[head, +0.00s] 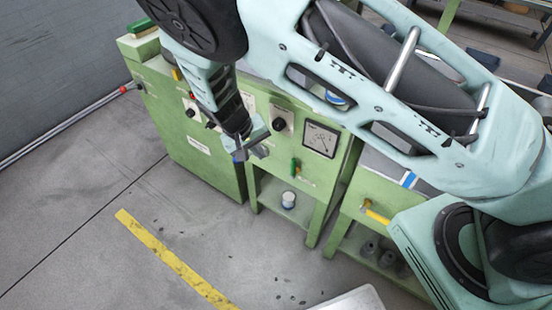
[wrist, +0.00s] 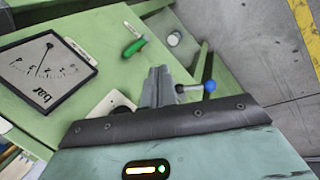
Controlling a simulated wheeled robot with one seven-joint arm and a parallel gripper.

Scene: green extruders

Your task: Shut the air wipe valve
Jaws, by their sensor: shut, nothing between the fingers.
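My gripper (head: 252,148) is shut and empty in front of the green machine's panel, left of the pressure gauge (head: 321,139). In the wrist view its fingers (wrist: 158,82) point at the panel. A lever with a blue ball end (wrist: 210,86) and a metal stem shows just right of the fingertips; whether they touch cannot be told. A green-handled valve (head: 294,168) is below the gauge; it also shows in the wrist view (wrist: 133,47). No readable label shows which of these is the air wipe valve.
A white can (head: 288,199) stands on the shelf below the panel. A black knob (head: 278,125) is beside the gauge. A yellow handle (head: 376,214) is on the machine at right. The floor in front, with a yellow line (head: 170,257), is clear.

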